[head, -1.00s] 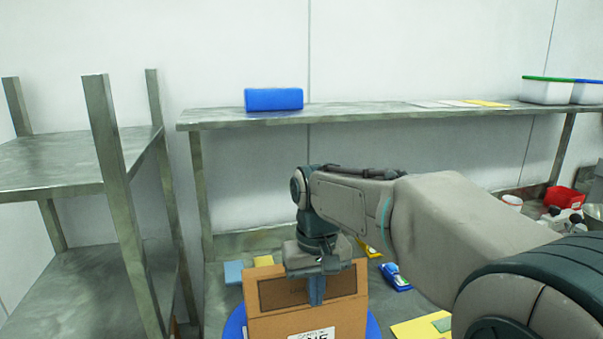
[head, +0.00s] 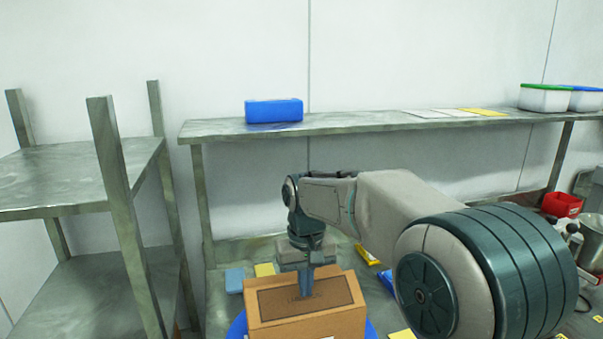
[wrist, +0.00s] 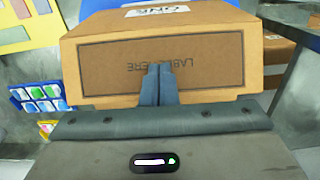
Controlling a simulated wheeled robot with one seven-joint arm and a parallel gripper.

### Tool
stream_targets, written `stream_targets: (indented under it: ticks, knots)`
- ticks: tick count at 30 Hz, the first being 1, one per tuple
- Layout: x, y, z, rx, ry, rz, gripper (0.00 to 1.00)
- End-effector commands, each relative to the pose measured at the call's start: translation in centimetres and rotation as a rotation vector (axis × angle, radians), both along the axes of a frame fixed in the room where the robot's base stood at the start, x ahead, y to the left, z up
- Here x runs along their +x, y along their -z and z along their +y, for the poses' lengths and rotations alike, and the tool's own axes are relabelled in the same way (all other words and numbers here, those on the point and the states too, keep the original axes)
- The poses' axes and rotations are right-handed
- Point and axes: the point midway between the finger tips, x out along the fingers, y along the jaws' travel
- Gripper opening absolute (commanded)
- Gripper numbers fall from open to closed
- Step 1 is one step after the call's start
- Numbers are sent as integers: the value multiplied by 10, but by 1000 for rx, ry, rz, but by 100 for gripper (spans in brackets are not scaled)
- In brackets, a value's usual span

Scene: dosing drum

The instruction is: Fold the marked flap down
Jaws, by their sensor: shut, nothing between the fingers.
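The brown cardboard box (head: 300,332) stands at the bottom middle of the head view. Its flap (head: 335,293), marked with a dark outlined rectangle and printed lettering, lies about flat across the box top. The flap (wrist: 215,65) fills the upper middle of the wrist view, its lettering upside down. My gripper (head: 306,293) is shut and empty, pointing down with its fingertips at the flap's marked area. In the wrist view the fingertips (wrist: 158,72) cover part of the lettering. Whether they press on the flap or hover just above it, I cannot tell.
A blue round surface (head: 238,328) shows under the box. A metal shelf (head: 70,180) stands at the left. A long bench (head: 350,118) behind carries a blue block (head: 274,110) and lidded tubs (head: 545,98). A red bin (head: 562,204) is at the right.

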Motion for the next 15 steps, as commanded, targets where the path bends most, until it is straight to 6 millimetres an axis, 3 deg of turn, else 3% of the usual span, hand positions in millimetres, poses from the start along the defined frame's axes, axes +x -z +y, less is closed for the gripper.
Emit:
stream_targets:
  ticks: [15]
  knots:
    - [5,5,1,0,0,-1,0]
